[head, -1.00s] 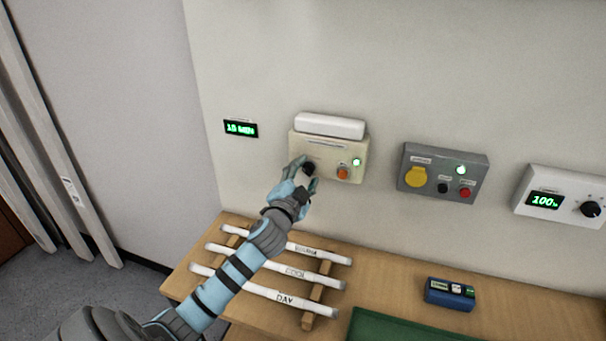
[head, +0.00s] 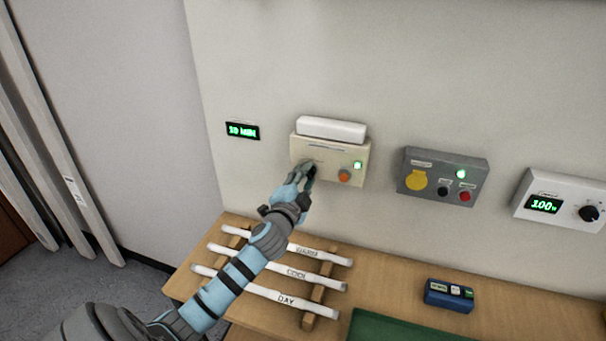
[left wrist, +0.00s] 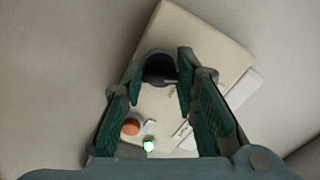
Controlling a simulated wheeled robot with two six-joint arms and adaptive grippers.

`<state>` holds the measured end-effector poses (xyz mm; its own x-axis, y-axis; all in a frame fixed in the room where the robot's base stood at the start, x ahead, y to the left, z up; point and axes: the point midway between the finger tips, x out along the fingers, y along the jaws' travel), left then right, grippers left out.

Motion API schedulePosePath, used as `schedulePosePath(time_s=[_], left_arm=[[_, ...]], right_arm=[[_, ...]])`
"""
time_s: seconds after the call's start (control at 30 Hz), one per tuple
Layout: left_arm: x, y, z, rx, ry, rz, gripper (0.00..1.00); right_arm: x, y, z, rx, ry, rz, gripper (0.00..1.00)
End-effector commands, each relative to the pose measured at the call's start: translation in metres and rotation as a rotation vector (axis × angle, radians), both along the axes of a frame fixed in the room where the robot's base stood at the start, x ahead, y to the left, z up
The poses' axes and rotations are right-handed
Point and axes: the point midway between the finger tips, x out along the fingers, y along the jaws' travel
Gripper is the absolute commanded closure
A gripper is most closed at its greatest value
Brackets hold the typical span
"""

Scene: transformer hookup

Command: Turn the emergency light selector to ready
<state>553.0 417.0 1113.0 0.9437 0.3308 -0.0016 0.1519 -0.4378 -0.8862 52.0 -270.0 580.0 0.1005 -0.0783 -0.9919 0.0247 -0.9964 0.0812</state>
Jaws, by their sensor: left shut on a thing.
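The emergency light unit (head: 325,148) is a cream box on the wall with a white lamp bar on top, an orange button and a lit green lamp. My left gripper (head: 309,173) is at its lower left front, shut on the dark selector knob, which the fingers hide in the head view. In the left wrist view the knob (left wrist: 160,68) shows as a dark round shape between the fingertips of my left gripper (left wrist: 160,78). The knob's pointer direction cannot be read. My right gripper is not in view.
A green display (head: 242,131) reading "10 MIN" hangs left of the unit. A grey box (head: 443,177) and a white dial box (head: 560,200) hang to the right. Below, a wooden table (head: 395,275) holds labelled white tubes on a rack and a blue device (head: 449,295).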

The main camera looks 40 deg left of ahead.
Motion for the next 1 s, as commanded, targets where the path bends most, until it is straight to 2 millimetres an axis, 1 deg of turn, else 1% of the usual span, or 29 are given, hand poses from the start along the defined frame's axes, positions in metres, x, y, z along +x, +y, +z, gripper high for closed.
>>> schedulePosePath(time_s=[0.03, 0.1, 0.5, 0.7, 1.0], left_arm=[[0.000, -0.001, 0.005, 0.032, 0.007, -0.003, 1.00], [0.000, -0.001, 0.005, 0.086, 0.027, -0.004, 1.00], [0.001, -0.002, 0.004, 0.353, 0.120, -0.005, 1.00], [0.000, -0.002, 0.003, 0.426, 0.146, -0.005, 1.00], [0.000, -0.002, 0.001, 0.455, 0.156, -0.005, 1.00]], right_arm=[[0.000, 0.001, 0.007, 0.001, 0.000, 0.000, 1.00], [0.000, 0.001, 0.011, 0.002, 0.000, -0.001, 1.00], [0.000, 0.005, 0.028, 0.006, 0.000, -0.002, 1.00], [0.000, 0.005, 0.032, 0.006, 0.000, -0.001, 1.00], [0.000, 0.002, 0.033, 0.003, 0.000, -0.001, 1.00]])
